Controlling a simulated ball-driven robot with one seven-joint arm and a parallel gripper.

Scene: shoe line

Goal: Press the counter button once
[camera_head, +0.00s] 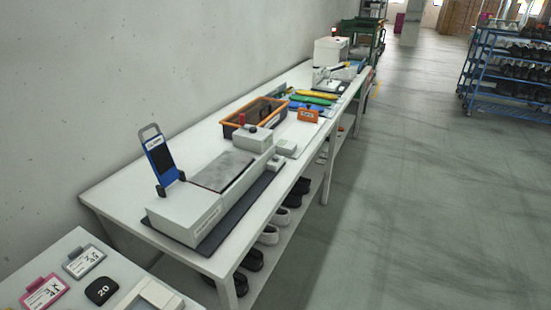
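I cannot clearly make out a counter button in the head view. A black rounded piece marked "20" (102,291) lies on the near table at bottom left. A white device (150,297) beside it is cut off by the lower edge. My gripper is not in view.
The long white table (120,185) runs along the wall, with a blue upright stand (161,158), an orange-rimmed crate (283,110) and an orange sign (308,116). Shoes sit on its lower shelf. A blue shoe rack (468,75) stands at right. The floor between (420,190) is clear.

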